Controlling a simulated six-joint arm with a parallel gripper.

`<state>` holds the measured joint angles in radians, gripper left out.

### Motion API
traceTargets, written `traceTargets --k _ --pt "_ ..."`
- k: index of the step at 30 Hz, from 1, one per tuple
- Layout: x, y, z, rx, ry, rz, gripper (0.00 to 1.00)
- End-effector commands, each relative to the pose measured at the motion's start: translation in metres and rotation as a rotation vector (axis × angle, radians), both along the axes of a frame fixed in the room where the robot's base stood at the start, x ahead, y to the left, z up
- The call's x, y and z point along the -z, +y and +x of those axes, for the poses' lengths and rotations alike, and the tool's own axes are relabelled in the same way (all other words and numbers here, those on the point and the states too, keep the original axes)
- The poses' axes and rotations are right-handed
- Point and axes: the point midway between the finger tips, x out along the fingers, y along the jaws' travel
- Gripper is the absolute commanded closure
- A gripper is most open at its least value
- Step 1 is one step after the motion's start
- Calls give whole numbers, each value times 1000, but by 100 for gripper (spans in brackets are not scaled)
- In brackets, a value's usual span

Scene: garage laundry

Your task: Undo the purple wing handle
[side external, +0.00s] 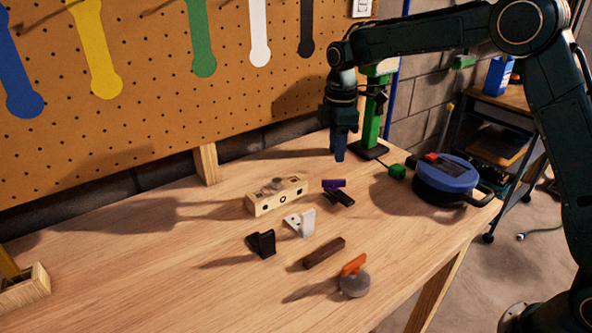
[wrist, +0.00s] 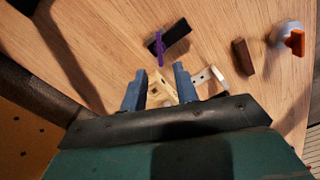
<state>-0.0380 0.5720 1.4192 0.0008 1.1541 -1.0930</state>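The purple wing handle (side external: 334,183) sits on a small black block (side external: 341,198) on the workbench, right of the pale wooden block. In the wrist view the purple handle (wrist: 160,48) is a narrow bar at the near end of the black block (wrist: 175,37), just beyond the fingertips. My gripper (side external: 340,157) hangs above the bench, behind the handle in the side view and apart from it. In the wrist view the blue fingers of my gripper (wrist: 160,77) are spread with nothing held between them. The handle's fastening is too small to make out.
The pale wooden block (side external: 277,197) with a knob stands left. A white bracket (side external: 300,223), black bracket (side external: 262,243), brown bar (side external: 324,252) and orange-handled grey disc (side external: 355,281) lie nearer. A green post (side external: 373,123) and blue round case (side external: 446,176) stand right. The left bench is mostly clear.

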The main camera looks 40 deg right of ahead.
Motion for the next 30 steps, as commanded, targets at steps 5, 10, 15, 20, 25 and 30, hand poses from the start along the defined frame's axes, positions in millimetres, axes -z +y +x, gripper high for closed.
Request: traceTargets --k 5,10,15,20,25,30 --pt "-28 0 1 1 -2 0 70" --pt "-44 0 0 1 0 -1 70" --pt "-50 0 0 1 2 0 70" --pt "-51 0 0 1 3 -1 70" --pt "-51 0 0 2 2 0 54" --pt "-51 0 0 44 2 0 24"
